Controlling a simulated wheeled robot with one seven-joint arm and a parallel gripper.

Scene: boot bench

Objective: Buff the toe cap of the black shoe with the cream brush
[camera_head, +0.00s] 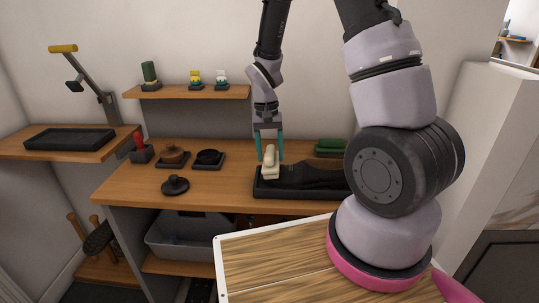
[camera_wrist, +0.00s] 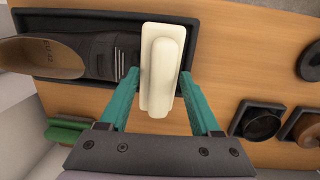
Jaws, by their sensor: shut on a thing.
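The cream brush (camera_head: 270,162) is held between the teal fingers of my gripper (camera_head: 268,146), which is shut on it. In the wrist view the brush (camera_wrist: 161,68) lies lengthwise between the fingertips (camera_wrist: 160,80). The black shoe (camera_head: 312,176) lies in a black tray (camera_head: 300,194) on the bench, its toe end to the left in the head view. In the wrist view the shoe (camera_wrist: 100,50) shows its brown-lined opening at left and laces beside the brush. The brush is over the toe end and hides the toe cap. I cannot tell whether they touch.
A green brush (camera_head: 331,147) lies behind the shoe tray. Left on the bench are a black tin (camera_head: 208,157), a brown tin (camera_head: 172,154), a black lid (camera_head: 175,185) and a red-handled item (camera_head: 139,146). A shelf (camera_head: 195,93) is above; a grey bin (camera_head: 185,238) is below.

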